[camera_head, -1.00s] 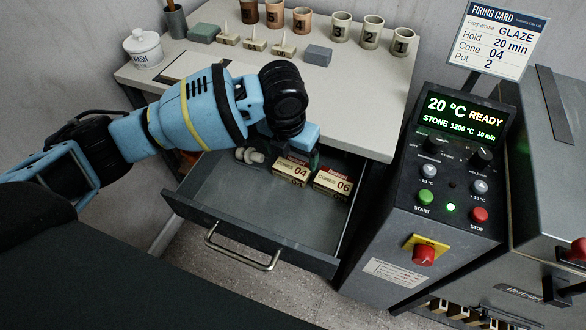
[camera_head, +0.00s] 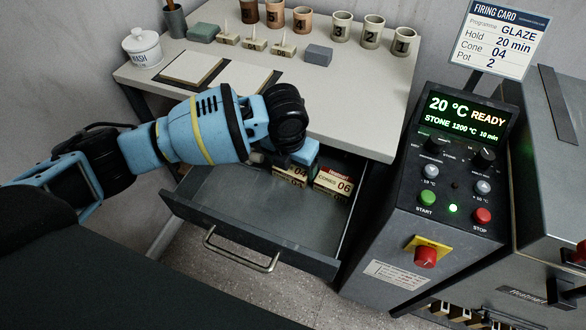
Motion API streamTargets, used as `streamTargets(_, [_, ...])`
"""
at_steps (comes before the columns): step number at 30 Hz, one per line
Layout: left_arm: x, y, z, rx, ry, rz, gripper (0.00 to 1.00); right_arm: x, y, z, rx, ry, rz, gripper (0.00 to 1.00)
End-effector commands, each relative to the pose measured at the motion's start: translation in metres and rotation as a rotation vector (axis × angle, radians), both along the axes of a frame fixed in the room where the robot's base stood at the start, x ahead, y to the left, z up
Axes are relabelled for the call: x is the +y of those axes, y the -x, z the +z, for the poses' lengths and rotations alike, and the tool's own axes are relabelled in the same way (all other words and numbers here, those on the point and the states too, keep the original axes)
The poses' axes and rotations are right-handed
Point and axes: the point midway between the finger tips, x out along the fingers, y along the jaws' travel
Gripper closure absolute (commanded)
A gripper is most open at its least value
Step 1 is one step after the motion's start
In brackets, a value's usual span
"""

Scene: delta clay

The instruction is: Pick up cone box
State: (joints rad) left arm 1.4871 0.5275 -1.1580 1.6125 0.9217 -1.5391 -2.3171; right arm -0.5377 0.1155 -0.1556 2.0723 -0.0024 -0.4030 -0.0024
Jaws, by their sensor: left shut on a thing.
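The open drawer (camera_head: 255,212) holds two small cream and red cone boxes. The cone box marked 04 (camera_head: 293,174) is partly covered by my left gripper (camera_head: 302,158). The cone box marked 06 (camera_head: 333,183) stands just to its right, clear of the gripper. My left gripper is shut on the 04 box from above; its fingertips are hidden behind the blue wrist. The box is still down in the drawer, and I cannot tell whether it is lifted at all. My right gripper is not in view.
The table (camera_head: 345,108) above the drawer carries several pots, test cones and a white lidded jar (camera_head: 142,47). The kiln control panel (camera_head: 458,150) stands at the right. A firing card (camera_head: 500,38) reads Cone 04, Pot 2. The drawer's front part is empty.

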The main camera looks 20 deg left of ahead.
Motion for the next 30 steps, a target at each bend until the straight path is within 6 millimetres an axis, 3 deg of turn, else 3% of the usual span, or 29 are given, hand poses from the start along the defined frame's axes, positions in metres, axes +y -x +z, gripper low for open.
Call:
streamTargets(7, [0.000, -0.001, 0.005, -0.002, 0.001, 0.000, 0.48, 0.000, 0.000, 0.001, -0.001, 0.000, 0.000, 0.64])
streamTargets(11, [0.000, -0.001, 0.020, -0.004, 0.001, 0.000, 0.48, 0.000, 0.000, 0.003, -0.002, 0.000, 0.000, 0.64])
streamTargets(24, [0.000, -0.001, 0.127, -0.006, 0.003, 0.000, 0.48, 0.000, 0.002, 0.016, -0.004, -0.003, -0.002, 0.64])
streamTargets(30, [-0.001, -0.001, 0.162, -0.003, 0.001, 0.000, 0.48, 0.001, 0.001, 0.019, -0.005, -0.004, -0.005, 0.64])
